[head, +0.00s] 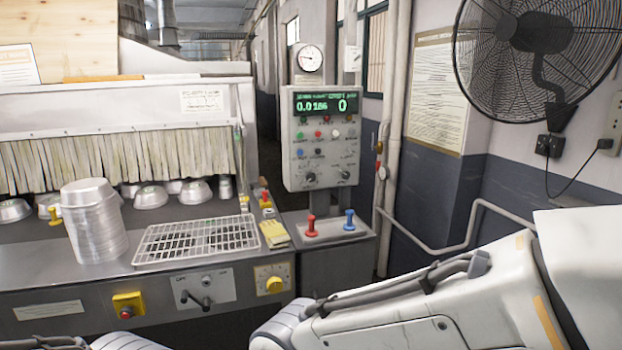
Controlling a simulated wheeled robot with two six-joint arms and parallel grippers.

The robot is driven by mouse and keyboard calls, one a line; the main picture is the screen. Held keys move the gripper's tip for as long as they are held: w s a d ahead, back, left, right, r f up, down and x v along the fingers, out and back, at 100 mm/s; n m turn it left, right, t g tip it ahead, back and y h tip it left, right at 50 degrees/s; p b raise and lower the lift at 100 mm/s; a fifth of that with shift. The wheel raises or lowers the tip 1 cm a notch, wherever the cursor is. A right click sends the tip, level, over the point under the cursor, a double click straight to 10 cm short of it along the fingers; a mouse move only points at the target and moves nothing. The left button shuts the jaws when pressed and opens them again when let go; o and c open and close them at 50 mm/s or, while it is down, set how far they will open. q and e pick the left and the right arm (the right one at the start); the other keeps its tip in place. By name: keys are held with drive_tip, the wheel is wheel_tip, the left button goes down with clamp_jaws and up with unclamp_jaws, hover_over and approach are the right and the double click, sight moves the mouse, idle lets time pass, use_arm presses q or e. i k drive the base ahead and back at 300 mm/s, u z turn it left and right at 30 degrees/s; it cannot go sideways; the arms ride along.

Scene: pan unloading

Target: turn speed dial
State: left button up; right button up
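Two more knobs (310,178) sit low on the upright control box (322,140), whose green display (326,104) seems to read 0.0186 and 0. No label clearly tells which one is the speed dial. My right arm comes in from the right, with its rounded end at the bottom edge, below the yellow dial in the picture. Part of my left arm shows at the bottom left. Neither gripper's fingers show.
A yellow box with a red button (128,304) and a lever panel (203,290) are left of the dial. Red (311,226) and blue (349,220) knobs stand at right.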

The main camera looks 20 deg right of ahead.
sight(310, 176)
drive_tip(key=u, duration=0.05)
drive_tip(key=k, duration=1.2)
drive_tip(key=z, duration=0.9)
drive_tip(key=i, duration=0.7)
drive_tip(key=z, duration=0.55)
drive_tip(key=i, duration=0.85)
drive_tip(key=u, duration=0.8)
drive_tip(key=i, duration=0.65)
drive_tip(key=u, duration=0.6)
